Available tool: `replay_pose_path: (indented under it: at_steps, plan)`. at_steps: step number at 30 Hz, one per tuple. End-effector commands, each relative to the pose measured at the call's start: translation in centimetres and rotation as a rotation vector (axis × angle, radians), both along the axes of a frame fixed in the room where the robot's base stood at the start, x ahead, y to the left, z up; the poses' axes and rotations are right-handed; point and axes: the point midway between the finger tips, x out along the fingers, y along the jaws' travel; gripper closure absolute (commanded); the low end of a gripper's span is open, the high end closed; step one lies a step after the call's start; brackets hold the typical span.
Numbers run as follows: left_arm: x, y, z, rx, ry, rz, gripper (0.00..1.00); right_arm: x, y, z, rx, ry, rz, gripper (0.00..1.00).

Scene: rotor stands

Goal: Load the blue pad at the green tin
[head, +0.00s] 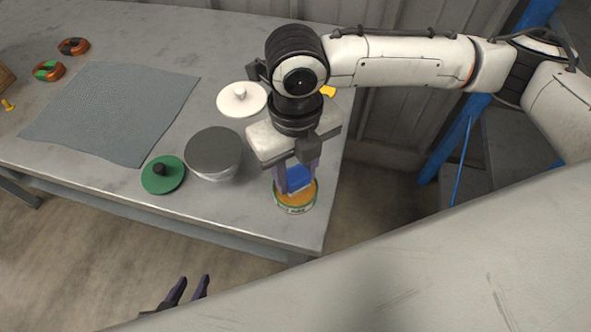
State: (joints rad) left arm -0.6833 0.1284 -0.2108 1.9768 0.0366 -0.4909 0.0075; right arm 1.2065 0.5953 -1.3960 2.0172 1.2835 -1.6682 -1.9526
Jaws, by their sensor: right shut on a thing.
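The blue pad (298,182) is between the fingers of my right gripper (296,175), which is shut on it from above. The pad is directly over the tin with a green band and orange top (296,206), near the table's right front corner. I cannot tell whether the pad touches the tin. The fingers and pad hide the back of the tin. My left gripper (190,286) is low at the bottom of the view, in front of the table, empty, with its two dark fingers apart.
Left of the tin are a pot with a dark grey top (213,150) and a green disc with a black knob (163,174). A white knobbed lid (241,98) lies behind.

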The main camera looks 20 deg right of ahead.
Motion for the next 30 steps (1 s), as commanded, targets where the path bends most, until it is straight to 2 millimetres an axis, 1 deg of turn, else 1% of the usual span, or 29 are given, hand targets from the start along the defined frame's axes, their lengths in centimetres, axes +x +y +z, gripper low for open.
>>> replay_pose_path:
  at_steps: [30]
  plan:
    - [-0.2, 0.1, -0.5, 0.000, 0.004, 0.002, 0.69, 0.0, 0.0, -1.1, 0.000, 0.000, 0.000, 0.83]
